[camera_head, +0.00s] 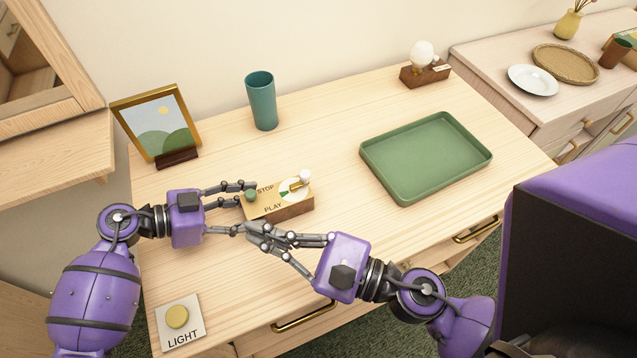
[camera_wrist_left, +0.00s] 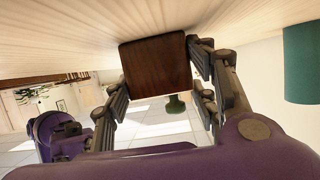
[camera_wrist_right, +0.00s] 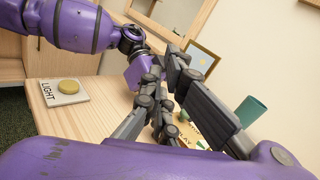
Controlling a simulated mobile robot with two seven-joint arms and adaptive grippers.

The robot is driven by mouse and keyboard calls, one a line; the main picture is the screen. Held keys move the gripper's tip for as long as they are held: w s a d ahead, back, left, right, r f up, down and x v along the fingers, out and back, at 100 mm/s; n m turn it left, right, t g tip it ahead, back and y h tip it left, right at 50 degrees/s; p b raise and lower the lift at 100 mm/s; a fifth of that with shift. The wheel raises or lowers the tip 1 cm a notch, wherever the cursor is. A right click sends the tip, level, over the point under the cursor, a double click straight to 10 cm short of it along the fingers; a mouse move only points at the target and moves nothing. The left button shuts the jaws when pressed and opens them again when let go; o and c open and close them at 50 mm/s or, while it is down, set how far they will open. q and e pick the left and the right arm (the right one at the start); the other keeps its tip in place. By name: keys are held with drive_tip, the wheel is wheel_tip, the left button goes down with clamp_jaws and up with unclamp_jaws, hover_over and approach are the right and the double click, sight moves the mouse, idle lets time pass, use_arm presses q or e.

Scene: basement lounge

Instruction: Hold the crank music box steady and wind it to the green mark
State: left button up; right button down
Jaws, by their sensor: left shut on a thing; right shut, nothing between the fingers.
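The music box (camera_head: 290,211) is a wooden block with a tan top marked STOP and PLAY. It has a green knob (camera_head: 250,195), a white-knobbed crank (camera_head: 305,176) and a white dial with a green mark (camera_head: 285,195). My left gripper (camera_head: 246,207) is shut on its left end; the dark end face (camera_wrist_left: 157,78) shows between the fingers in the left wrist view. My right gripper (camera_head: 254,231) is shut and empty, at the box's front left corner, close to my left gripper's lower finger. In the right wrist view its fingers partly hide the box.
A green tray (camera_head: 420,190) lies right of the box. A teal cup (camera_head: 262,100) and a framed picture (camera_head: 160,125) stand behind. A LIGHT button plate (camera_head: 180,320) is at the front left. A wooden block with a white bulb (camera_head: 423,52) is at the back. Table between box and tray is clear.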

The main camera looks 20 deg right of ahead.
drive_tip(key=s+d+f+m+t+h, duration=0.1)
drive_tip(key=s+d+f+m+h, duration=0.1)
drive_tip(key=d+m+h, duration=0.45)
drive_tip(key=s+d+f+m+t+h, duration=0.2)
drive_tip(key=d+f+m+h, duration=0.15)
drive_tip(key=d, duration=0.55)
approach(310, 176)
drive_tip(key=x, duration=0.6)
drive_tip(key=shift+w+a, duration=0.15)
drive_tip(key=shift+w, duration=0.15)
